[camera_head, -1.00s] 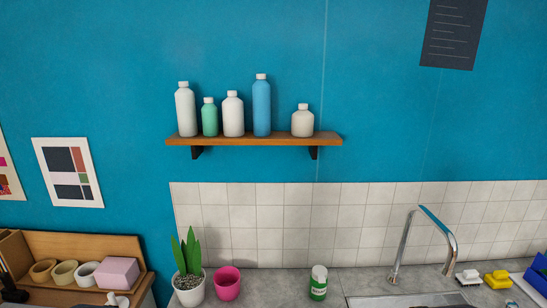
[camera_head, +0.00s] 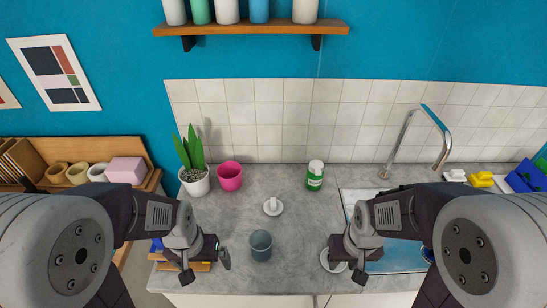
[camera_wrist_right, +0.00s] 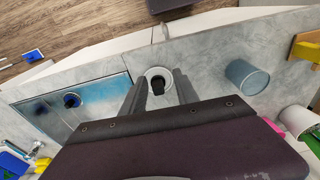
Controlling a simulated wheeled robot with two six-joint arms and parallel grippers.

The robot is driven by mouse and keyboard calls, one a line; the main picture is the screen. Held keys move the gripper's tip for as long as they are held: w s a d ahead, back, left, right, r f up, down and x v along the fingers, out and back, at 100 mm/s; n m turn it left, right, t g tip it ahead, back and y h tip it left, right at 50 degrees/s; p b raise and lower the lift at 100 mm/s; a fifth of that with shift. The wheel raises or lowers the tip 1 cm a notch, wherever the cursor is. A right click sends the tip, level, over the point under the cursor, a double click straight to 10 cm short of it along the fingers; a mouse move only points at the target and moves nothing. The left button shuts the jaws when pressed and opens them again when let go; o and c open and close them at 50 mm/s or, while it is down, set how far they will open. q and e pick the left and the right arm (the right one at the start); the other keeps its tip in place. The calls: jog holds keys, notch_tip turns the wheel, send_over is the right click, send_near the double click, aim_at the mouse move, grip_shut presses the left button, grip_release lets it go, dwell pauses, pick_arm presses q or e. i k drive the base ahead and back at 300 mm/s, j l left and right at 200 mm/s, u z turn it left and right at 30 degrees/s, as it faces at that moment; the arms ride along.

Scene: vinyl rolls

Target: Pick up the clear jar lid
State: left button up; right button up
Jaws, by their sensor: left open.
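A small white disc with an upright knob (camera_head: 273,206) rests on the counter in the head view; it may be the jar lid, but I cannot tell whether it is clear. A second pale round piece (camera_wrist_right: 158,73) with a dark centre lies below my right gripper (camera_wrist_right: 157,97); in the head view this gripper (camera_head: 347,268) partly covers it. The right fingers are apart, above that piece, and hold nothing visible. My left gripper (camera_head: 206,266) is open and empty, left of a grey-blue cup (camera_head: 261,245).
A potted plant (camera_head: 195,180), a pink pot (camera_head: 230,176) and a green can (camera_head: 315,175) stand along the back. The sink (camera_head: 400,256) and tap (camera_head: 408,135) are at the right. The counter (camera_head: 300,220) is clear around the knobbed disc.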

aim_at(272, 207)
jog(key=j+u, duration=0.2)
jog(key=j, duration=0.2)
jog(key=i+j+u, duration=0.2)
jog(key=j, duration=0.25)
jog(key=j+u, duration=0.2)
jog(key=j, duration=0.2)
